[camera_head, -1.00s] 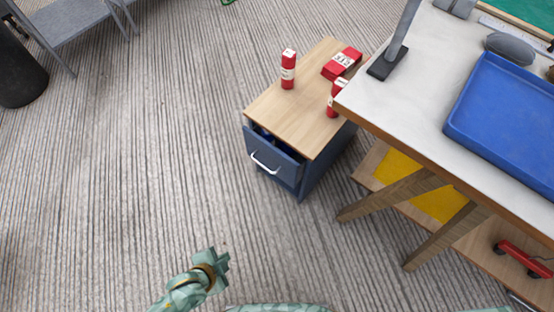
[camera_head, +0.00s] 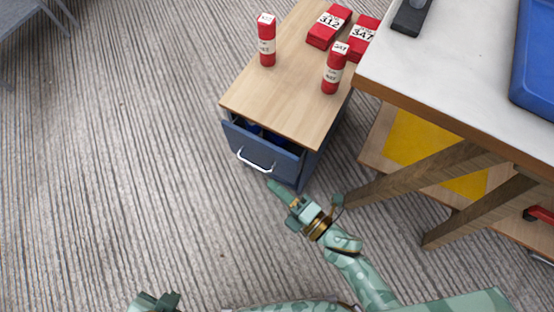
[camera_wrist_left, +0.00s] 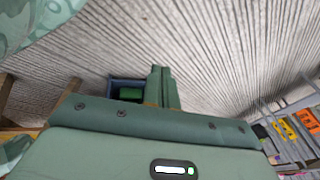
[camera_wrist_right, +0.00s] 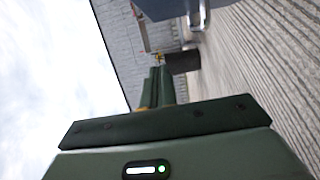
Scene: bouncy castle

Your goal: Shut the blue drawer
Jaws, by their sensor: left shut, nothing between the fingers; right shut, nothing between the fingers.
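The blue drawer (camera_head: 266,156) is in the cabinet under the wooden top in the head view. It stands partly open, with a gap behind its front and dark blue things inside. Its white handle (camera_head: 254,163) is on the front. My right gripper (camera_head: 275,187) is shut and empty, its tip close to the drawer's lower front, below the handle; I cannot tell whether it touches. My left gripper (camera_head: 172,297) is at the bottom edge, partly cut off, well away from the drawer. Its shut fingers show in the left wrist view (camera_wrist_left: 162,68).
A white-topped table (camera_head: 450,80) with angled wooden legs (camera_head: 420,172) is close on the right, bearing a blue tray (camera_head: 535,70).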

